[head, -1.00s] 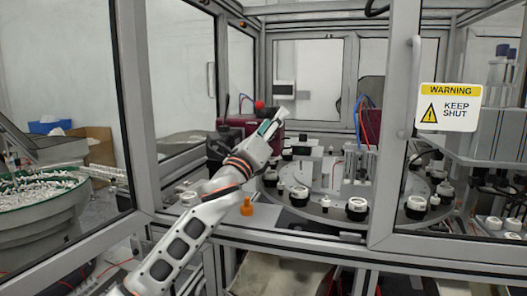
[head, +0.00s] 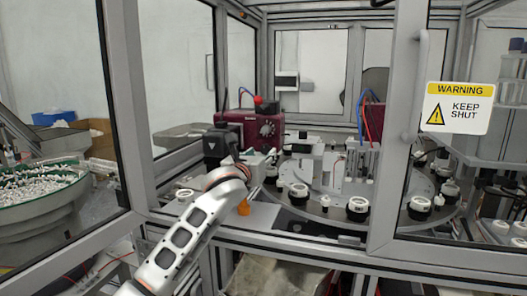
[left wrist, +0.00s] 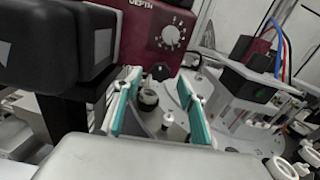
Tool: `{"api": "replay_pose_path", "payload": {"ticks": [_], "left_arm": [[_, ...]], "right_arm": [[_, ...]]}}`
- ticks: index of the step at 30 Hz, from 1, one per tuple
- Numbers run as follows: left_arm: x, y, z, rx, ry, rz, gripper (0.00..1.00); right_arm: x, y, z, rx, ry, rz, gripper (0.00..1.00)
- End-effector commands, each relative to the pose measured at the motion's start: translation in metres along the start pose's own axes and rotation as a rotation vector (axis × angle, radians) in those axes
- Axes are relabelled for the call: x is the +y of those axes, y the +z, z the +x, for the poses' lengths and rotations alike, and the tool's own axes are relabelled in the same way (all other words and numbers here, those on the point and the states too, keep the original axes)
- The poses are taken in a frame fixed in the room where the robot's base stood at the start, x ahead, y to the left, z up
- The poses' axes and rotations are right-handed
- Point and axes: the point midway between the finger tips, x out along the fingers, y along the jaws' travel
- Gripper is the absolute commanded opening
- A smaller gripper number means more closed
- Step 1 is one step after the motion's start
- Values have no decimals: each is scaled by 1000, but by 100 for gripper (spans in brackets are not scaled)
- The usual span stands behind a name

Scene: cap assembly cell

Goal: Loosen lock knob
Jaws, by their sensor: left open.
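A dark red box (head: 238,121) stands at the back left of the cell, with a white-marked dial (head: 266,130) on its front. The left wrist view shows the dial (left wrist: 171,37) under the word DEPTH. A small black knob (left wrist: 160,71) sits below it; no label tells whether this is the lock knob. My left gripper (head: 268,163) is low in front of the box, partly hidden by its wrist. In the left wrist view its teal-padded fingers (left wrist: 160,112) are apart with nothing held, short of the box and knob. My right gripper is not in view.
A black block-shaped unit (head: 222,145) stands close left of my gripper. A round turntable (head: 335,212) with several black-and-white fixtures lies to the right. The door frame (head: 395,120) bounds the opening.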

Motion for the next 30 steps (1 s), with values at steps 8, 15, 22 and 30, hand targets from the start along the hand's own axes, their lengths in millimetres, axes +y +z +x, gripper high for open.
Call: {"api": "replay_pose_path", "payload": {"ticks": [8, 15, 22, 30], "left_arm": [[0, 1, 26, 0, 1, 1, 41], [0, 0, 32, -1, -1, 0, 41], [0, 0, 32, -1, -1, 0, 38], [0, 0, 32, -1, 0, 0, 3]], "right_arm": [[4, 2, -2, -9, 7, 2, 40], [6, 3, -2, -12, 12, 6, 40], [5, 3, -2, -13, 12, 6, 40], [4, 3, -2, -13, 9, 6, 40]]}}
